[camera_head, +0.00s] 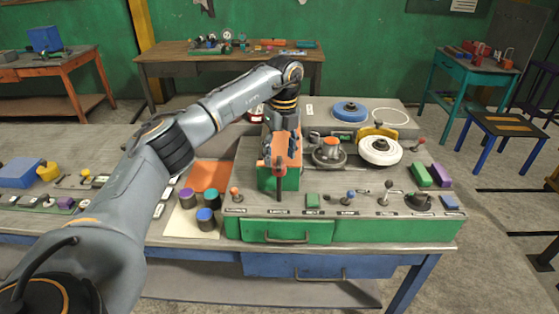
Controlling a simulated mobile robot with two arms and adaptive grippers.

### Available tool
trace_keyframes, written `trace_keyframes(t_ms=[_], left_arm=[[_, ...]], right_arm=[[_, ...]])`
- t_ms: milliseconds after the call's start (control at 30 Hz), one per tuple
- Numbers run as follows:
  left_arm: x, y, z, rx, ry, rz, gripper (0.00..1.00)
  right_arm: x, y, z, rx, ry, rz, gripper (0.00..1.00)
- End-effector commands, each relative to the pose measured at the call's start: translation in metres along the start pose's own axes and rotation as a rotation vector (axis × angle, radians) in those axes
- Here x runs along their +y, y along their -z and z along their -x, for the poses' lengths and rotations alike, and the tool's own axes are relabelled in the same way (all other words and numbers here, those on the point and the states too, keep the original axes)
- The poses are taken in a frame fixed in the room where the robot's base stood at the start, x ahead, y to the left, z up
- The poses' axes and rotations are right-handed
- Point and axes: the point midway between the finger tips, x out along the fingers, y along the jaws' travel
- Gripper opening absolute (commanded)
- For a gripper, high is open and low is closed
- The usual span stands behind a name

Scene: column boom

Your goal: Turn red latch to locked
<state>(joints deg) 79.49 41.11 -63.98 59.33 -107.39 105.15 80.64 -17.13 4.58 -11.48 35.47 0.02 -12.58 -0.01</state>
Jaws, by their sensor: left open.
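My left gripper (280,152) points down over the control panel at an orange-topped green box (291,180). It is open, with its fingers close to the box's front edge. A dark upright lever with a red-orange part (278,163) shows just under the fingers, in front of the box; this looks like the red latch. Whether the fingers touch it, and which position it is in, I cannot tell. The gripper and wrist hide part of the box top. My right gripper is not in view.
The panel (340,210) carries several small levers, a metal handwheel (328,152) and a white round wheel (380,151) right of the gripper. Several coloured cylinders (207,219) stand to the left. A green drawer (287,231) is in front. Green and purple blocks (421,175) lie at right.

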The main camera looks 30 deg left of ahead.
Motion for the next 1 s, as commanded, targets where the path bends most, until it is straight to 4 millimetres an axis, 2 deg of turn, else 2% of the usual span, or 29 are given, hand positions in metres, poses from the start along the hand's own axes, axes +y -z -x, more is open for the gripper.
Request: trace_keyframes(t_ms=[33,200,400,600,1000], left_arm=[[-0.001,0.0,0.013,-0.001,0.005,0.0,0.59],[-0.001,0.0,0.05,-0.001,0.005,0.001,0.59],[-0.001,-0.001,0.082,-0.001,0.003,0.002,0.59],[0.0,-0.001,0.092,-0.001,0.002,0.002,0.59],[0.0,-0.001,0.092,-0.001,0.001,0.002,0.59]], right_arm=[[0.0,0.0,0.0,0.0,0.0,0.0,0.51],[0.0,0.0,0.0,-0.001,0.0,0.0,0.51],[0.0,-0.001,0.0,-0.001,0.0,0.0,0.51],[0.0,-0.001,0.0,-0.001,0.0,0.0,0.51],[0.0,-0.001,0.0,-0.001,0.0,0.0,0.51]])
